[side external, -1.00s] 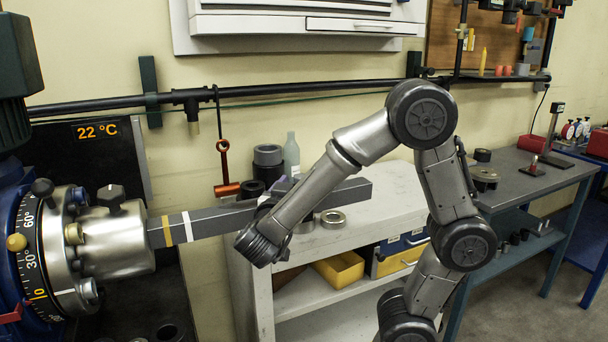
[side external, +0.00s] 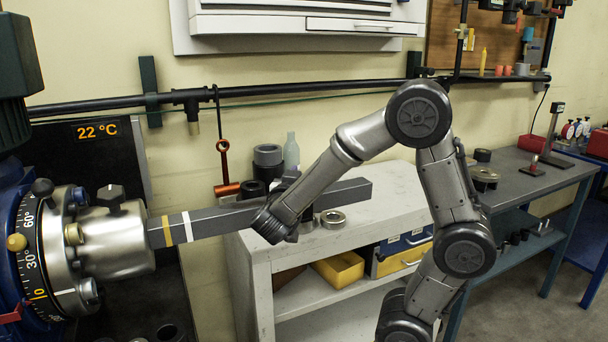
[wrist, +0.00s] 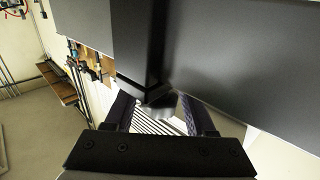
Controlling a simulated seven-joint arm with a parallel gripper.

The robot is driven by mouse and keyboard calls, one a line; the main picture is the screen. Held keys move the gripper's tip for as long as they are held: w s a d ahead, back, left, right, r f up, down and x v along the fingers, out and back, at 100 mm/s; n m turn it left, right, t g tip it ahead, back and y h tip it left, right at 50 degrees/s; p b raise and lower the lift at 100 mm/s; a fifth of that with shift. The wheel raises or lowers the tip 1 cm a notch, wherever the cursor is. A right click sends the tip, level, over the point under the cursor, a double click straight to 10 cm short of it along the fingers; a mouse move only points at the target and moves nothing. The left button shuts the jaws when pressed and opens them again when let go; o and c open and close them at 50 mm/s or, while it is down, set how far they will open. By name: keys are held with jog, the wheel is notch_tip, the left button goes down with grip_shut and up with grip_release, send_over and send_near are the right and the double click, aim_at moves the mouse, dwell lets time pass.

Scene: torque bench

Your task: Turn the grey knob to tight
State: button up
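A dark grey knob (side external: 110,197) stands on top of the silver chuck (side external: 116,243) at the left of the side view. A long grey bar (side external: 225,219) with a yellow and a white band runs from the chuck to the right. My wrist is at the bar's middle, well right of the knob, and hides part of the bar. In the wrist view my gripper (wrist: 157,112) has its fingers apart, with grey faces and a dark edge close in front. I cannot tell whether they touch it. The knob is not recognisable in the wrist view.
A dial (side external: 33,262) with degree marks sits left of the chuck. A white shelf unit (side external: 391,202) stands behind the bar, with a grey ring (side external: 333,219) and a bottle (side external: 291,153) on top. A wall rail (side external: 310,90) runs above.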

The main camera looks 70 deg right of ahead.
grip_shut()
jog(key=shift+s+a+m+g+y, duration=0.1)
jog(key=shift+s+m+g+y, duration=0.1)
jog(key=shift+m+g, duration=0.8)
jog(key=shift+s+d+m+g+y, duration=0.15)
jog(key=shift+m+g, duration=0.4)
jog(key=shift+g, duration=0.85)
jog(key=shift+s+a+m+g+y, duration=0.1)
jog(key=shift+s+a+m+g, duration=0.1)
jog(key=shift+m+g, duration=0.8)
jog(key=shift+n, duration=0.25)
jog(key=shift+o, duration=1.6)
grip_release()
jog(key=v, duration=1.3)
jog(key=shift+w+a, duration=0.2)
jog(key=shift+a, duration=0.15)
